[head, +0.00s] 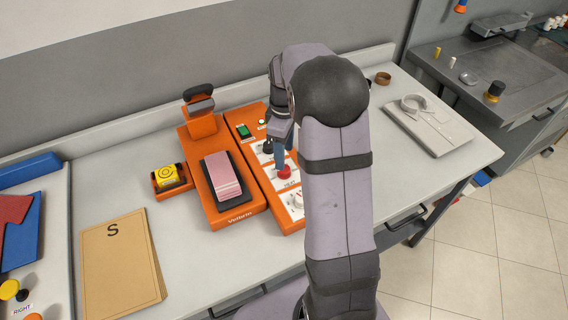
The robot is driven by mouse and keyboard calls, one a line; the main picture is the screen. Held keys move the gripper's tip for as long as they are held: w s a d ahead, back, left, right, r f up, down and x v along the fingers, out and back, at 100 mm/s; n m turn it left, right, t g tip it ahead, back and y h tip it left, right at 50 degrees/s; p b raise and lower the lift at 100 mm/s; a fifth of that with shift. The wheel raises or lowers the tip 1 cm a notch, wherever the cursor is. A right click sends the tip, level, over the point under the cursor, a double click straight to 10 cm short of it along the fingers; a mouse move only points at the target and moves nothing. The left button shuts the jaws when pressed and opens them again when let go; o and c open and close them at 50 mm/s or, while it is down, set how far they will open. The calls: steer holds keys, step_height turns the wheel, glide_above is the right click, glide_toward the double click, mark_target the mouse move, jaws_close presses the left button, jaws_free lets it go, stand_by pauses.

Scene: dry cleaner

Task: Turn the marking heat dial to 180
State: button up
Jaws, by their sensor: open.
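An orange marking press (208,190) stands on the grey-white counter, with an orange control panel (243,131) along its right side. The panel carries a black knob (267,147), a red knob (284,173) and a white dial (297,200) on white plates. The printed labels and scales are too small to read, so I cannot tell the heat dial's setting. My gripper (283,163) points down over the panel with its fingertips at the red knob. It is open; whether the fingers touch the knob I cannot tell. My arm hides the panel's right side.
A pink striped cloth (223,177) lies on the press bed. A yellow item (167,175) sits in an orange holder to the left. A cardboard folder marked S (122,262) lies front left. The counter between has free room.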

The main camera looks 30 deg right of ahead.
mark_target(285, 174)
steer(key=shift+f+p, duration=0.9)
steer(key=shift+f, duration=2.3)
steer(key=shift+c, duration=0.6)
steer(key=c, duration=0.9)
